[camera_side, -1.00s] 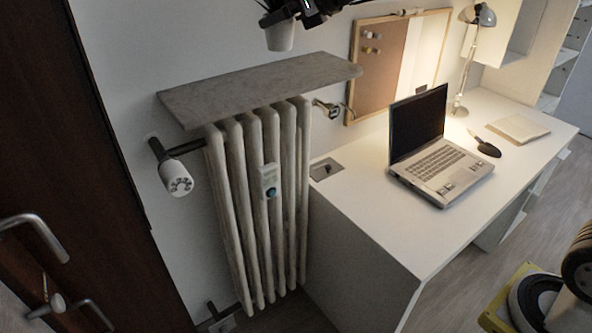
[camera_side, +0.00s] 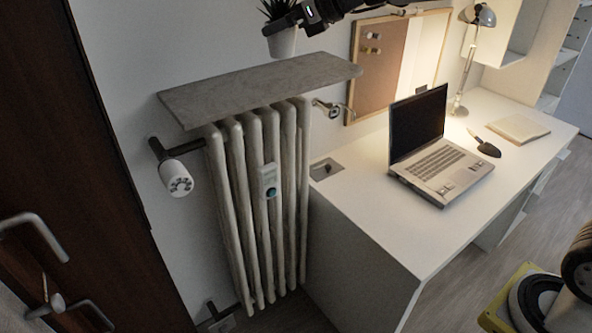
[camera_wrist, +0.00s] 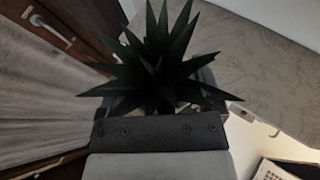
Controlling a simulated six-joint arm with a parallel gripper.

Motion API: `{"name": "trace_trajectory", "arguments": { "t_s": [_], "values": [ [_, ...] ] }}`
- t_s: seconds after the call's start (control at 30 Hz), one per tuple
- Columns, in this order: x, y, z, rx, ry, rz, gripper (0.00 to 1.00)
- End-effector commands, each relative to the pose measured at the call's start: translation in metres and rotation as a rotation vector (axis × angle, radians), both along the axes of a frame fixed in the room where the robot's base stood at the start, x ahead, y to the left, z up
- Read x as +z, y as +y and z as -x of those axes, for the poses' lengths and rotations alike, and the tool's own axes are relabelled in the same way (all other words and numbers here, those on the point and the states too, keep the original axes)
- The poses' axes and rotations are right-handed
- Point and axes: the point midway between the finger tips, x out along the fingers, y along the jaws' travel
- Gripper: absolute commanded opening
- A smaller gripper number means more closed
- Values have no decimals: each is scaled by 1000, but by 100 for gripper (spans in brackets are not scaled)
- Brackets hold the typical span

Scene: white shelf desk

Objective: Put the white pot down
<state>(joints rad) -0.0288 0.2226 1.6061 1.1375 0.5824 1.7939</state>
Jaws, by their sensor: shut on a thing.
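The white pot (camera_side: 282,44) holds a spiky dark green plant (camera_side: 272,8) and is upright near the top of the side view. My gripper (camera_side: 297,19) is shut on the pot near its rim. The pot appears just above the far part of the grey shelf board (camera_side: 225,92) over the radiator; I cannot tell if its base touches the board. In the wrist view the plant (camera_wrist: 158,65) fills the middle and hides the pot and most of the jaws. The board shows there at the upper right (camera_wrist: 265,50).
The radiator (camera_side: 255,200) stands under the board. A white desk (camera_side: 385,235) to the right carries an open laptop (camera_side: 440,165), a lamp (camera_side: 478,18), a dark trowel-like item (camera_side: 487,148) and a notebook (camera_side: 518,128). The visible board top is bare.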

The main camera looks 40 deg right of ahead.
Motion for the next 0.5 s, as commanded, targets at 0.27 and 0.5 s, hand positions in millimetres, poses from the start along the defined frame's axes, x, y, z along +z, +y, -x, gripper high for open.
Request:
{"name": "trace_trajectory", "arguments": {
  "t_s": [0.27, 0.5],
  "values": [
    [-43, -6, 6, 85, 5, -2, 5],
    [-98, -15, 19, 231, 7, -4, 5]
  ]
}}
